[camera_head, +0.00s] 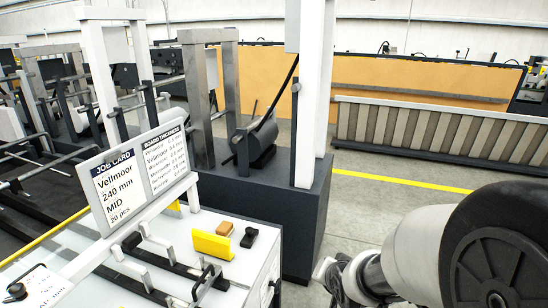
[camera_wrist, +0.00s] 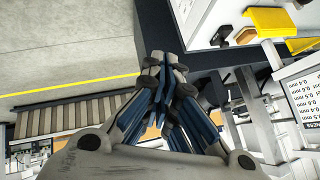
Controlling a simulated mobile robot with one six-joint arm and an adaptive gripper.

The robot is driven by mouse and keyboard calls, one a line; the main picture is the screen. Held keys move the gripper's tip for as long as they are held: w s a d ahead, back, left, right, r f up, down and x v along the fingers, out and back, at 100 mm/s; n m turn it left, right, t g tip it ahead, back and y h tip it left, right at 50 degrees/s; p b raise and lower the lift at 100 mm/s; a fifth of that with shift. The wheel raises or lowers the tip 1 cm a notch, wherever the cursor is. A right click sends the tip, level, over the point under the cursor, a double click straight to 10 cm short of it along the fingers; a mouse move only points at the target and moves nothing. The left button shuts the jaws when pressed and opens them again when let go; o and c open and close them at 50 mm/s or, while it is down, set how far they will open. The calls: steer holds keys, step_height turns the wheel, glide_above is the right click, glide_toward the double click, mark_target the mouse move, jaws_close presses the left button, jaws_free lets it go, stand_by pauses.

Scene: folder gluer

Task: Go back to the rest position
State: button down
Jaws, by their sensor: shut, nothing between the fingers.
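My gripper (camera_wrist: 164,65) is shut and empty in the wrist view, its fingertips together beside the dark base of the machine. In the head view my arm fills the lower right corner, and the gripper's fingertips are not clearly seen there. The job card (camera_head: 118,188) stands on the white bench (camera_head: 205,285) to the left and reads Vellmoor, 240 mm, MID, 20 pcs. A board thickness list (camera_head: 165,158) stands beside it. My arm is apart from the bench, over the floor on its right.
Grey floor (camera_head: 375,215) with a yellow line (camera_head: 400,181) lies clear to the right.

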steer(key=s+d+r+n+g, duration=0.1)
steer(key=s+r, duration=0.4)
steer(key=s, duration=0.8)
steer(key=s+d+r+n+g, duration=0.1)
steer(key=s+r+n+g, duration=0.2)
steer(key=s, duration=1)
step_height(320, 180, up, 3)
steer(key=shift+s+r+n+h, duration=0.2)
steer(key=shift+s+n+h, duration=0.1)
steer(key=shift+n, duration=0.6)
